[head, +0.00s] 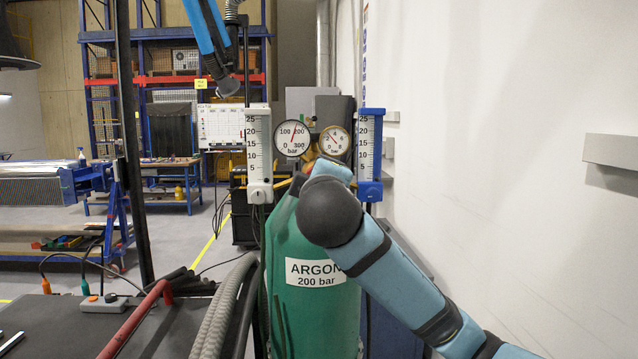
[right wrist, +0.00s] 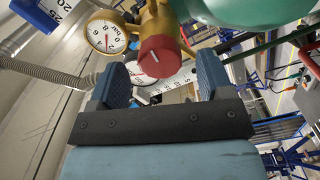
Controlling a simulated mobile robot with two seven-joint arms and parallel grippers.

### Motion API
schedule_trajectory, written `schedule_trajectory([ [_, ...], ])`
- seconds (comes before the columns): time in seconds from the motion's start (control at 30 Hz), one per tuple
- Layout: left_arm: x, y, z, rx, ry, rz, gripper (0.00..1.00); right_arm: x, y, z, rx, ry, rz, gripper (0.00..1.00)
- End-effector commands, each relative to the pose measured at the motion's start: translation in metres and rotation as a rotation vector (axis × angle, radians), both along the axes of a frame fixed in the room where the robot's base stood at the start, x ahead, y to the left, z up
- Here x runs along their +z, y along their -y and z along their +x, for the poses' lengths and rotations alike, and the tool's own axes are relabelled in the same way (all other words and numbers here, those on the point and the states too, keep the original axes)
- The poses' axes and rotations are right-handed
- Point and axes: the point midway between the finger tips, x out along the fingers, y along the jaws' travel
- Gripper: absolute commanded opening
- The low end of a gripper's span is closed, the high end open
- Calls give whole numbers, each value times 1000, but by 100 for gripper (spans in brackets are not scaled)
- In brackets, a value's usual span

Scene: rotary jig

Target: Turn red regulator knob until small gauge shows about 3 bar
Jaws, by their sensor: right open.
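The red regulator knob (right wrist: 158,56) with a pale mark on its face sits on the brass regulator in the right wrist view. My right gripper (right wrist: 163,66) is open, its blue fingers apart, with the knob just ahead of and between the fingertips. I cannot tell whether they touch it. The small gauge (right wrist: 108,34) stands left of the knob; it also shows in the head view (head: 335,141), where its reading is too small to tell surely. My left gripper is not in view.
The green argon bottle (head: 284,232) stands below the regulator. A larger gauge (head: 293,138) is left of the small one. White (head: 259,150) and blue-based (head: 369,150) flowmeter scales flank the gauges. A white wall (head: 510,230) is on the right, hoses (head: 222,305) at lower left.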

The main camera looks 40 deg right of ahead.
Motion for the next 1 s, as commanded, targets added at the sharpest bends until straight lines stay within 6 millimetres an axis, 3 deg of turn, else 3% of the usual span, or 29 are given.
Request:
schedule_trajectory([
  [0.33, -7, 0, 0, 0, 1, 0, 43, 0, -46, -73, 6, 4, 2, 73],
  [0.6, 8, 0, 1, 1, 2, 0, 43, 1, -56, -89, 4, 0, 1, 73],
  [1.0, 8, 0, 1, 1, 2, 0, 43, 0, -57, -92, 1, 1, 1, 73],
])
